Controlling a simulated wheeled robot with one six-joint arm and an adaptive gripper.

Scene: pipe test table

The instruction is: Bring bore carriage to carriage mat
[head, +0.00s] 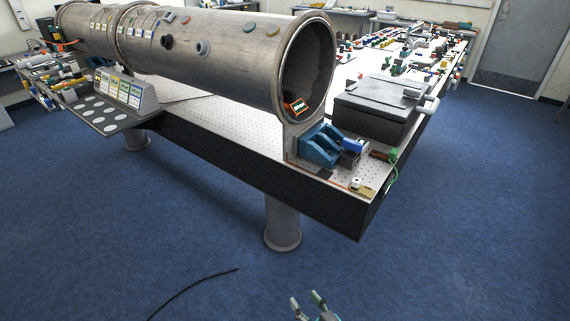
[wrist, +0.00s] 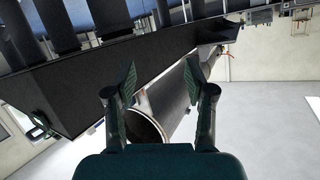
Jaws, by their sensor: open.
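A small orange object with a green-and-white face (head: 295,106), which looks like the bore carriage, sits low inside the open near end of the big steel pipe (head: 205,55). A small dark flat patch (head: 325,173) lies on the table corner below the pipe mouth; I cannot tell whether it is the carriage mat. My gripper (head: 306,299) is open and empty at the bottom of the head view, over the floor and well apart from the table. In the wrist view my gripper (wrist: 161,78) has its fingers spread, with the pipe (wrist: 165,105) far beyond them. The carriage cannot be made out there.
The perforated table (head: 220,110) stands on thick legs. Blue brackets (head: 318,147), a black box (head: 375,105) and small parts crowd its near right end. A sloped panel (head: 122,92) hangs at its left side. The blue floor (head: 440,220) is open in front, with a black cable (head: 192,287).

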